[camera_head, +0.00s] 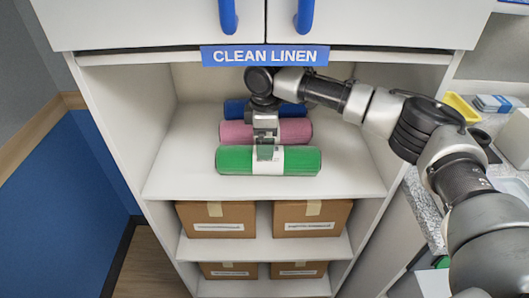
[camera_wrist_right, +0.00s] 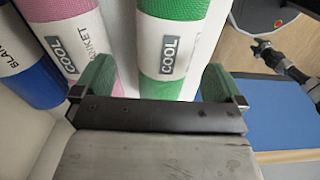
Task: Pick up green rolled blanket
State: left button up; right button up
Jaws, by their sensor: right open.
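The green rolled blanket (camera_head: 300,161) lies at the front of the upper shelf with a white label band around its middle. It also shows in the right wrist view (camera_wrist_right: 172,28). My right gripper (camera_head: 265,150) points down over the blanket's middle, in front of the label. In the right wrist view my right gripper (camera_wrist_right: 160,70) is open, its green fingers spread wide, with the green blanket in the gap between them. It holds nothing. I cannot tell whether the fingers touch the blanket. A small dark gripper, seemingly my left (camera_wrist_right: 266,50), shows at the right of the wrist view.
A pink rolled blanket (camera_head: 236,133) lies right behind the green one, and a blue one (camera_head: 236,108) behind that. The shelf (camera_head: 350,176) is clear to the sides. Cardboard boxes (camera_head: 217,220) fill the lower shelves. The CLEAN LINEN sign (camera_head: 264,56) hangs above the opening.

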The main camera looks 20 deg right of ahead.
jog(key=f, duration=0.1)
jog(key=s+f, duration=0.1)
jog(key=shift+s+d+f, duration=0.1)
jog(key=shift+d+f, duration=0.1)
jog(key=shift+f, duration=0.2)
notch_tip(320, 180, down, 3)
jog(key=shift+r, duration=0.2)
jog(key=shift+f, duration=0.45)
jog(key=c, duration=1.1)
pick_arm(q)
jog(key=shift+s+r, duration=0.2)
jog(key=shift+s, duration=0.95)
pick_arm(e)
jog(key=shift+c, duration=0.4)
